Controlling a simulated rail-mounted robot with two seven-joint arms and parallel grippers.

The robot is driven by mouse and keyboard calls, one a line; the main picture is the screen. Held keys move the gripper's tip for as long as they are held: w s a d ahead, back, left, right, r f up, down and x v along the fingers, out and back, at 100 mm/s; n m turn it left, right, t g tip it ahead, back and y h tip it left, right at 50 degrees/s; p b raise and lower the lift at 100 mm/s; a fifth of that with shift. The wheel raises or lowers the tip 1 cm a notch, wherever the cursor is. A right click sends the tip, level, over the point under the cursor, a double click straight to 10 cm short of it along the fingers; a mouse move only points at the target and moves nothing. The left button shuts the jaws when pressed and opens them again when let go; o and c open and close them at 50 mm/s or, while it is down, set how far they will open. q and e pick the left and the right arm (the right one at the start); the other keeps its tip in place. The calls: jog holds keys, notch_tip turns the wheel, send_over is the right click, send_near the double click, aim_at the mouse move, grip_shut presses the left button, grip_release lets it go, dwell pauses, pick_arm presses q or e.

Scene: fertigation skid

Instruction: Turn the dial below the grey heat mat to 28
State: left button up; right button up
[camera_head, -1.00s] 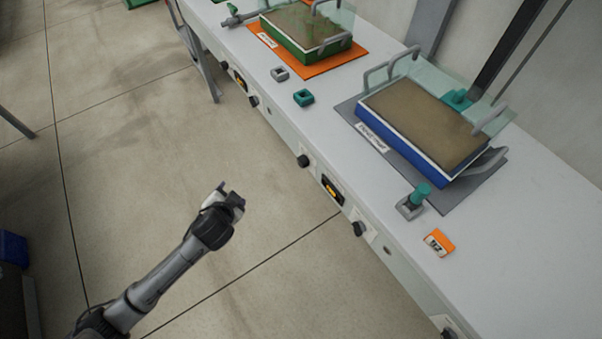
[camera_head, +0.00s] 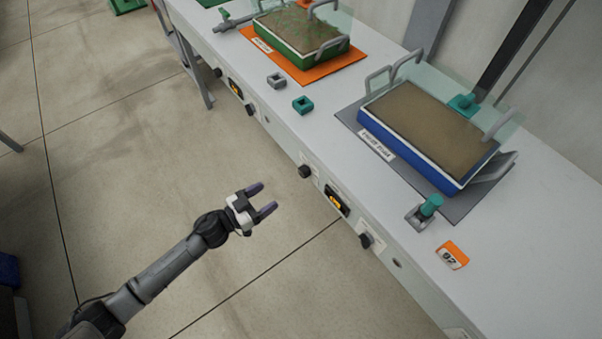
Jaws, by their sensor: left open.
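The grey heat mat (camera_head: 473,207) lies on the white bench under a blue tray (camera_head: 413,154) of brown soil. On the bench front below it are a black dial (camera_head: 305,171), a small display (camera_head: 336,201) with orange digits too small to read, and another black dial (camera_head: 366,240) on a pale plate. My left gripper (camera_head: 266,198) is open and empty, over the floor in front of the bench. Its fingers point right toward the bench front, to the left of the dials and apart from them. My right gripper is not in view.
The white bench (camera_head: 540,240) runs diagonally. It holds a teal-topped peg in a grey holder (camera_head: 418,217), an orange tag (camera_head: 452,255), grey and teal square blocks, and an orange mat (camera_head: 343,61) with a green tray.

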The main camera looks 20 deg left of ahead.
aim_at(301, 174)
pick_arm(q)
jog(key=b+x, duration=0.3)
jog(key=x, duration=1)
jog(key=shift+w+r, duration=0.1)
jog(key=shift+w, duration=0.05)
jog(key=shift+c, duration=0.4)
jog(key=c, duration=0.8)
jog(key=shift+c, duration=0.2)
